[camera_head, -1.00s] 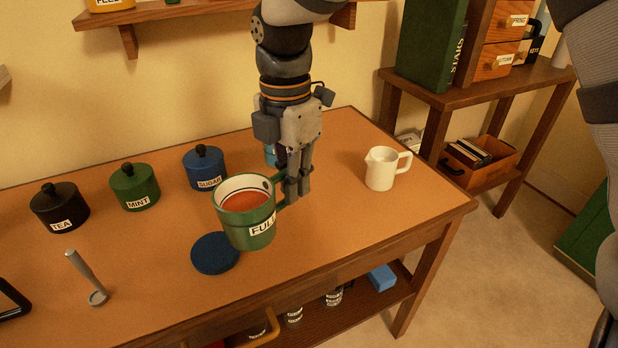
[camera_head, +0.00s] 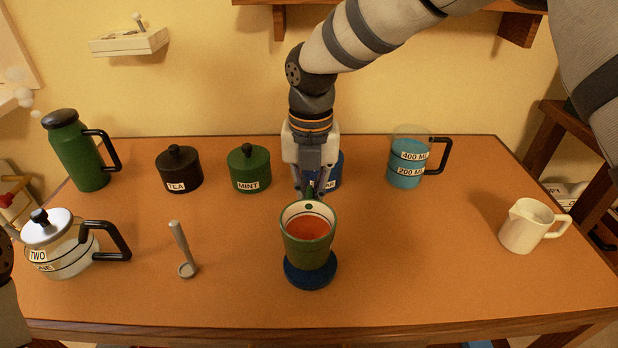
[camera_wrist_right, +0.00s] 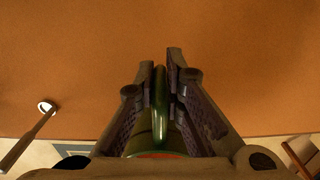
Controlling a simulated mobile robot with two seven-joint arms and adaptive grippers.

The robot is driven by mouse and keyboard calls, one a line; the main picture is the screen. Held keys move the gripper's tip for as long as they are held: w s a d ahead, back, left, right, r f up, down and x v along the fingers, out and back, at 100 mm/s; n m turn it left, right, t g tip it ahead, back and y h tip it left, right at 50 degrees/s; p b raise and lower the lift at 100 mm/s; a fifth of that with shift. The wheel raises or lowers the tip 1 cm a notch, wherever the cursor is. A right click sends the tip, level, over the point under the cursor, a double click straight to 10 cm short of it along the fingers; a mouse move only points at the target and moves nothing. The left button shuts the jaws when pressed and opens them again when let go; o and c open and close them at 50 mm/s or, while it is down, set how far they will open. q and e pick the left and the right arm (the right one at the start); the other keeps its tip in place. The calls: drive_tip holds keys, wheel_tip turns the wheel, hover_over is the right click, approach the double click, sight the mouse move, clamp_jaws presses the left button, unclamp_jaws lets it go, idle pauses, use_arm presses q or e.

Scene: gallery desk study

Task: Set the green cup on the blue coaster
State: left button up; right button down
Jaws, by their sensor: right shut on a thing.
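The green cup (camera_head: 306,251) is upright, with reddish-brown liquid inside. It stands over the blue coaster (camera_head: 311,280), whose front and sides show around the cup's base. I cannot tell whether the base touches the coaster. My right gripper (camera_head: 309,194) is behind the cup, pointing down, shut on its handle. In the right wrist view the green handle (camera_wrist_right: 160,95) lies between the fingers (camera_wrist_right: 168,85). The cup's label is turned out of sight in the head view. My left gripper is not in view.
Black TEA (camera_head: 180,172), green MINT (camera_head: 249,172) and blue SUGAR (camera_head: 333,172) jars stand behind, the blue one partly hidden by my gripper. A measuring jug (camera_head: 405,165) and white pitcher (camera_head: 526,226) stand right. A glass pot (camera_head: 60,250), green flask (camera_head: 78,152) and metal tool (camera_head: 181,248) are left.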

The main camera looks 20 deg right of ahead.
drive_tip(key=shift+f, duration=0.7)
drive_tip(key=shift+f, duration=0.45)
drive_tip(key=c, duration=1.6)
unclamp_jaws()
wheel_tip(320, 180, up, 12)
